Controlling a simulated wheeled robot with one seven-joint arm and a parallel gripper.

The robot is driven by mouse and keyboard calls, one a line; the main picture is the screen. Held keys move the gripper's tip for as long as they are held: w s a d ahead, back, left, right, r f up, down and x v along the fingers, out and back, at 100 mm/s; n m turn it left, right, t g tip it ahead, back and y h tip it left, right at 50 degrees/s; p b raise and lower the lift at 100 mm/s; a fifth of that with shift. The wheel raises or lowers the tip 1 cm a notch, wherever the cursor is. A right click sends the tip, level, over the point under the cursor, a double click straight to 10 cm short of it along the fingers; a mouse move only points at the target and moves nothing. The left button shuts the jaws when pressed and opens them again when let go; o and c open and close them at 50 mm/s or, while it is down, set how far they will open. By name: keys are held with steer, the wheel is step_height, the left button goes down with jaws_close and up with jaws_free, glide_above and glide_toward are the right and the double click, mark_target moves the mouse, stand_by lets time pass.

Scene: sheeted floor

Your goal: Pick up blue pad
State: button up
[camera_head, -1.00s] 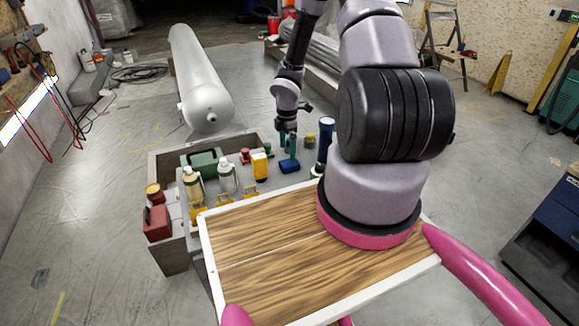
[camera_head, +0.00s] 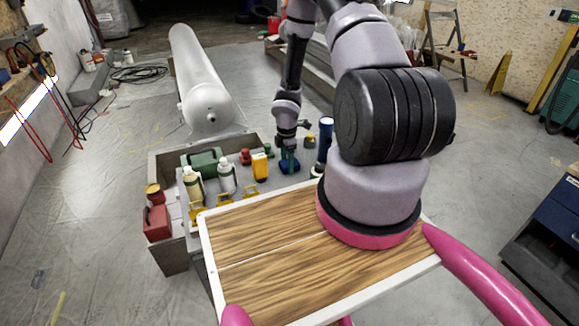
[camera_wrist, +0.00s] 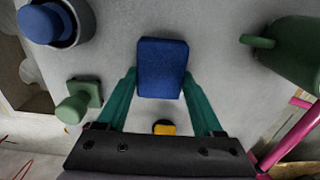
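The blue pad (camera_head: 292,169) lies on the grey top of the workbench, at its right part. In the wrist view the blue pad (camera_wrist: 162,65) is a rounded block in the upper middle. My gripper (camera_wrist: 160,76) has teal fingers, one on each side of the pad and close to its side edges. The fingers are spread, and I cannot tell whether either one touches the pad. In the head view my gripper (camera_head: 288,158) is low over the bench, and its fingers partly hide the pad.
A dark blue cylinder (camera_head: 325,140) stands right of the pad, and a yellow container (camera_head: 260,166) left of it. In the wrist view a green knobbed piece (camera_wrist: 80,101) and a green mug-like object (camera_wrist: 285,52) flank the gripper. Bottles (camera_head: 227,176) stand further left.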

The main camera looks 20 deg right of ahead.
steer(key=c, duration=0.4)
step_height(320, 180, up, 10)
steer(key=shift+c, duration=0.2)
